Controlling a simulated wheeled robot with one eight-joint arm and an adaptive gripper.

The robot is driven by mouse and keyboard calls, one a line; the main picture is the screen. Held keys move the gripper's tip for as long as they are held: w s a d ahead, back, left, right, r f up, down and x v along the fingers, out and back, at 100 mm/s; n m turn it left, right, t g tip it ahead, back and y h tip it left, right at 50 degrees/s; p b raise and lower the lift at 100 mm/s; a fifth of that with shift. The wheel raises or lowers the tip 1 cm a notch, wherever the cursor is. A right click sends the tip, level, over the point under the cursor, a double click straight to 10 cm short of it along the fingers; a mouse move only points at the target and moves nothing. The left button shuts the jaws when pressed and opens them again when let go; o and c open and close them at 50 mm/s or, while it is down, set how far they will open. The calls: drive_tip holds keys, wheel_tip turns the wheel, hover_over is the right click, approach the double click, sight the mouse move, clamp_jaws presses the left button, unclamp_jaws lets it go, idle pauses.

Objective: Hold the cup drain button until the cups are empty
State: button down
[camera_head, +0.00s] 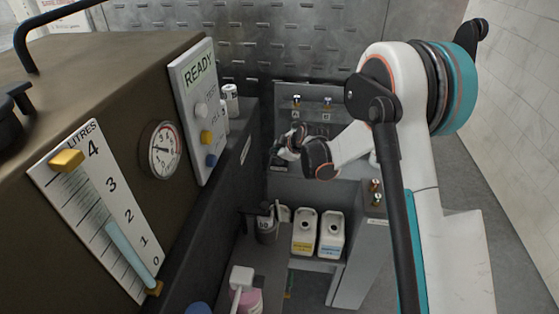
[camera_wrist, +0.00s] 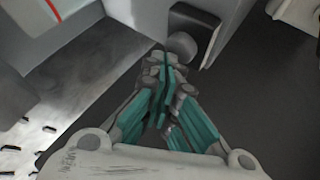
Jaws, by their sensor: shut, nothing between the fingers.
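In the wrist view my gripper (camera_wrist: 165,72) is shut and empty, its teal fingers drawn together. Just beyond the fingertips is a round grey button-like knob (camera_wrist: 182,45) on a dark plate (camera_wrist: 207,30). The fingertips overlap its lower left edge in the picture; I cannot tell whether they touch it. No label on it can be read, so I cannot confirm that it is the cup drain button. In the head view my gripper (camera_head: 288,152) is small, at the left of the grey back panel (camera_head: 315,128), and hides part of it. No cups can be made out.
The brown machine at left carries a READY panel (camera_head: 193,112), a round dial (camera_head: 164,150) and a litres gauge (camera_head: 97,207). Two small taps (camera_head: 297,101) (camera_head: 328,104) are on the back panel. Bare floor lies at right.

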sight(278, 161)
drive_tip(key=shift+f, duration=0.55)
idle(1.9)
drive_tip(key=shift+r, duration=0.15)
idle(0.7)
drive_tip(key=shift+r+p, duration=0.35)
drive_tip(key=shift+r, duration=0.5)
drive_tip(key=shift+r, duration=0.1)
drive_tip(key=shift+r+p, duration=1.4)
drive_tip(key=shift+r, duration=1)
